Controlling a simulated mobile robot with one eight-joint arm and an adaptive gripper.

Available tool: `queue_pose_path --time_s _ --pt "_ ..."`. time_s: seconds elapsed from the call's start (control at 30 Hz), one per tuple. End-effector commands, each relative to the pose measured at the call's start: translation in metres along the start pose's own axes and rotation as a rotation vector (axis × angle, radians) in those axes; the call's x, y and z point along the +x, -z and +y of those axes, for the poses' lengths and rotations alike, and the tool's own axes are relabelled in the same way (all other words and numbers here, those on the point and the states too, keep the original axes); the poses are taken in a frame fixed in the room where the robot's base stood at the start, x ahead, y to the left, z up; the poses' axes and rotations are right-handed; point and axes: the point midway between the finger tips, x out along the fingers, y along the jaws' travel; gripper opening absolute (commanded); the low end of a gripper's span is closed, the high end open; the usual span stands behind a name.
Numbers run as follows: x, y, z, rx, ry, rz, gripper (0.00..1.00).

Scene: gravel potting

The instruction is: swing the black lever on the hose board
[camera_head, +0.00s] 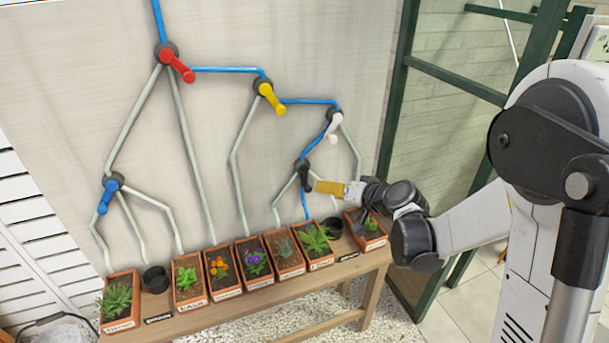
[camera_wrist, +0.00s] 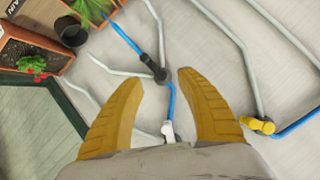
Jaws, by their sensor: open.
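The black lever (camera_head: 305,178) sits on a round hub at the lower right of the hose board (camera_head: 215,120). In the wrist view the black lever (camera_wrist: 159,72) shows just beyond and between the fingertips. A blue line runs from the white lever (camera_head: 334,125) to the black lever's hub and on down toward the planters; grey branches leave the hub too. My gripper (camera_head: 318,187), with yellow fingers, is right beside the black lever in the head view. In the wrist view my gripper (camera_wrist: 157,76) is open with nothing held. Whether a finger touches the lever cannot be told.
The red lever (camera_head: 178,66), yellow lever (camera_head: 272,98) and blue lever (camera_head: 107,196) are on the same board. A wooden bench (camera_head: 345,290) below holds several planters and black pots (camera_head: 155,278). A green-framed glass wall (camera_head: 455,80) stands at the right.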

Motion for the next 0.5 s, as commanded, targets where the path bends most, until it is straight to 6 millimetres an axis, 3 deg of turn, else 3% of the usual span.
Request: queue_pose_path --time_s 0.1,0.2,0.5 --pt "0.033 -0.005 0.024 0.036 0.055 0.058 0.44" --pt "0.05 -0.011 0.039 0.06 0.091 0.096 0.44" --pt "0.074 -0.019 0.051 0.081 0.124 0.134 0.44"
